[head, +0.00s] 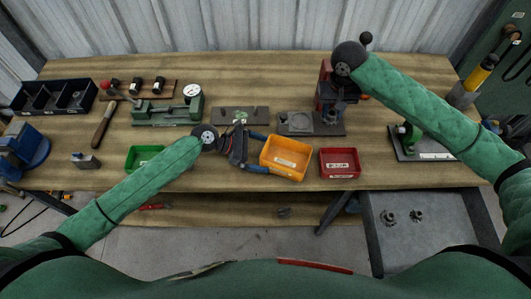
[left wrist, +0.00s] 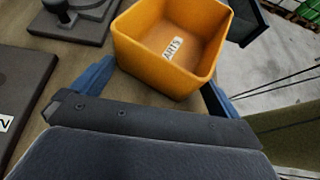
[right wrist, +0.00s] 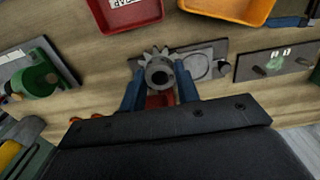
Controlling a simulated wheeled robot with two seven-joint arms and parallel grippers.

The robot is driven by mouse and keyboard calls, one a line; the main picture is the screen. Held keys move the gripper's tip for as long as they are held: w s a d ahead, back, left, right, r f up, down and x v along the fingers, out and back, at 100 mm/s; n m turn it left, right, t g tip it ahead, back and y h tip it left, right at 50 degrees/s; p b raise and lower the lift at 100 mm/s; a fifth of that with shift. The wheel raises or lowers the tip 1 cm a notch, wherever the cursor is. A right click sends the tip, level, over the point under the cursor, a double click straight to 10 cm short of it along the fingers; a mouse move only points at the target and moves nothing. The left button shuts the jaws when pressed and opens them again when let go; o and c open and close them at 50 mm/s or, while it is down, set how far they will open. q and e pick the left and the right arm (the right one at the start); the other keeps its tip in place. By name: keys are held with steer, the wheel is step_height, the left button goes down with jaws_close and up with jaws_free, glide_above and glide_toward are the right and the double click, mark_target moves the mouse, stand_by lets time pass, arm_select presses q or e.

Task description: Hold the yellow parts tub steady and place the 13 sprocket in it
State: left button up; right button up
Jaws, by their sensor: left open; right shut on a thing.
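The yellow parts tub (head: 285,174) stands near the table's front edge, and its inside shows in the left wrist view (left wrist: 150,62) with only a label visible. My left gripper (head: 265,153) is open at the tub's left end, its blue fingers on either side of that end. I cannot tell whether they touch it. A grey toothed sprocket (right wrist: 158,72) is between the blue fingers of my right gripper (right wrist: 160,88), which is shut on it. In the head view the right gripper (head: 338,97) is at the back right, beyond the red bin. No number is readable on the sprocket.
A red bin (head: 340,172) stands just right of the tub, and a green bin (head: 143,165) is to the left. Flat dark plates (head: 300,131) lie behind the tub. A green-handled fixture (head: 408,150) is on the right. A grey tray (head: 440,235) with loose sprockets is below, right.

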arm_select(q)
jaws_close()
steer(key=c, duration=0.6)
jaws_free()
